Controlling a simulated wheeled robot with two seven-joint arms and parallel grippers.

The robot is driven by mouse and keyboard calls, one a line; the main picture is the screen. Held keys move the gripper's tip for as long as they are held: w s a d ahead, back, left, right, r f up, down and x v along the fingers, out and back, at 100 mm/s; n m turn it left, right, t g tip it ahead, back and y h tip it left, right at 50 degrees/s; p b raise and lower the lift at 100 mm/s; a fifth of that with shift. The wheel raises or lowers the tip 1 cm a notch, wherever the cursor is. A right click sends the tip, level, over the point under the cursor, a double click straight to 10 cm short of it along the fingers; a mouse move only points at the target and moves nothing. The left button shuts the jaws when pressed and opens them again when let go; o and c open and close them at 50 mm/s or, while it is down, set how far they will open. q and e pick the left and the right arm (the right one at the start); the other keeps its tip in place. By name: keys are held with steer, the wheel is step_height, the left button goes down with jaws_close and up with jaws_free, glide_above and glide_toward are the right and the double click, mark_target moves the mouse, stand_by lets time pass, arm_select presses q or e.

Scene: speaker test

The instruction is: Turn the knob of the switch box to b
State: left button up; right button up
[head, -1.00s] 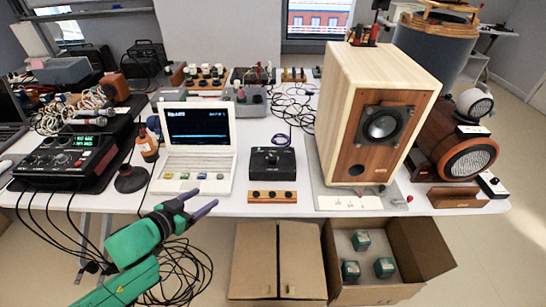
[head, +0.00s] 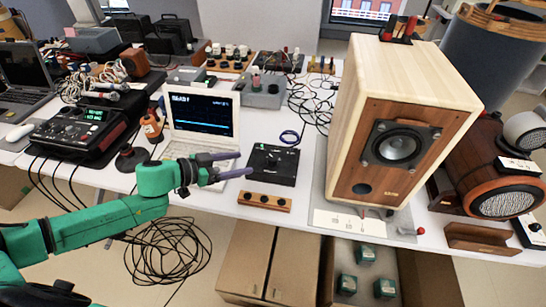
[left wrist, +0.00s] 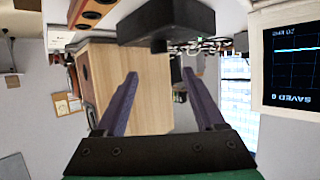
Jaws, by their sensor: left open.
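The switch box (head: 272,164) is a flat black box on the white table, between the white laptop and the big wooden speaker. Its dark knob (head: 272,159) is on top, with a small green spot behind it; I cannot read its marks or setting. My left gripper (head: 246,162) is open and empty, its two purple fingers reaching from the left to the box's left edge. In the left wrist view, which is upside down, the box (left wrist: 165,20) is at the top, and the gripper (left wrist: 160,73) is spread with its tips apart from it. My right gripper is not in view.
The white laptop (head: 200,118) stands just left of the box. A wooden strip with black knobs (head: 264,201) lies in front. The wooden speaker (head: 395,120) stands close on the right. Cardboard boxes (head: 268,262) are below the table.

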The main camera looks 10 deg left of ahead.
mark_target(272, 158)
arm_select(q)
steer(key=x, duration=0.2)
steer(key=p+x, duration=0.1)
steer(key=x, duration=0.3)
steer(key=shift+w+d+r, duration=0.15)
steer(key=shift+d+r, duration=0.1)
steer(key=shift+d, duration=0.05)
steer(key=x, duration=0.6)
steer(key=shift+f, duration=0.35)
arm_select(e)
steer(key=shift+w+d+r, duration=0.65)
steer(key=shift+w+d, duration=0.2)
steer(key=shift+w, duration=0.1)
arm_select(q)
steer(key=shift+a, duration=0.1)
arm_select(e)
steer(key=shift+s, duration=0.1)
arm_select(q)
steer(key=c, duration=1)
jaws_close()
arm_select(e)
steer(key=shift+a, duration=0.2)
